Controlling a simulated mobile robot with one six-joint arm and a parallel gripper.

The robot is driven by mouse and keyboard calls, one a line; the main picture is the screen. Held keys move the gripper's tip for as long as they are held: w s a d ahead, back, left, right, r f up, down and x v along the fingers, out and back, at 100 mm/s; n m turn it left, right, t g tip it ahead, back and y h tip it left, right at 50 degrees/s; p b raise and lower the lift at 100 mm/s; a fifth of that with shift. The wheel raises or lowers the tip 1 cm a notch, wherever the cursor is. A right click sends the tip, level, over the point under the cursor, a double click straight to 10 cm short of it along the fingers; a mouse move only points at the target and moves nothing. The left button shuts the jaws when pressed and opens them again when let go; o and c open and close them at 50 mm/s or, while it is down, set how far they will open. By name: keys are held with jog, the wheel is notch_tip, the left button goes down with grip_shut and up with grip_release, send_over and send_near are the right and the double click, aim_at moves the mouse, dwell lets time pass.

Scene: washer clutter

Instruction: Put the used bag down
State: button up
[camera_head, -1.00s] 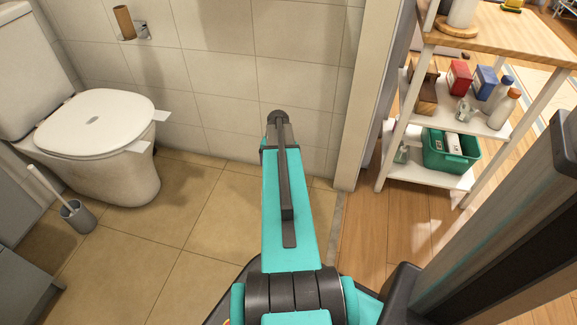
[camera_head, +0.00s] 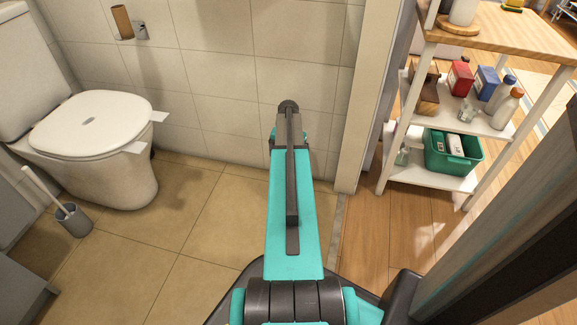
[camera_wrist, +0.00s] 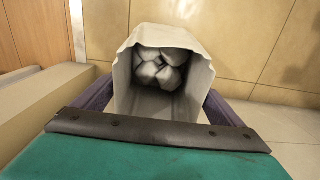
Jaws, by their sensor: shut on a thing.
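The used bag (camera_wrist: 198,71) is a pale, open-topped bag in the wrist view, with several crumpled white lumps inside it. My gripper (camera_wrist: 160,108) shows there as dark purple fingers on both sides of the bag, shut on it. The bag's lower part is hidden behind the dark bar and teal body of my wrist. In the head view my teal arm reaches forward toward the tiled wall, and the bag and fingers are hidden from sight. I cannot tell there whether the bag touches anything.
A white toilet (camera_head: 100,150) stands at the left with a brush in a grey holder (camera_head: 74,220) beside it. A wall edge (camera_head: 375,95) divides the tiles from a wooden floor. A shelf unit (camera_head: 430,178) at the right holds bottles, boxes and a green bin (camera_head: 452,160). Tiled floor (camera_head: 180,215) is clear.

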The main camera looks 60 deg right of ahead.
jog(key=shift+f+b, duration=1.2)
jog(key=shift+f, duration=0.55)
jog(key=o, duration=0.8)
jog(key=shift+f, duration=0.1)
notch_tip(320, 180, up, 12)
jog(key=p, duration=0.6)
jog(key=shift+a, duration=0.1)
